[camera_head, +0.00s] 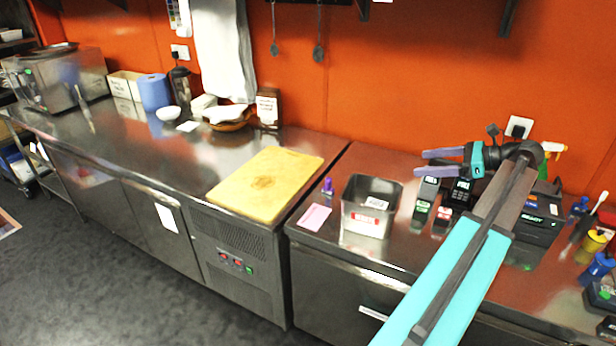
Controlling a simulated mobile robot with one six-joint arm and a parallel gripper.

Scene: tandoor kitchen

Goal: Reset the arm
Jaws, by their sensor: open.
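My gripper (432,163) is at the right of the view, at the end of my teal and grey arm. Its two purple fingers point left and are spread apart, with nothing between them. It is raised over the right-hand steel counter (345,165), above and behind some small black boxes. My arm reaches up from the bottom edge and hides part of the counter.
A square metal bin (368,213) stands left of my arm, beside a pink card (314,217). A yellow cutting board (265,184) lies on the left counter. Bottles, including a yellow one (592,241), crowd the right edge.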

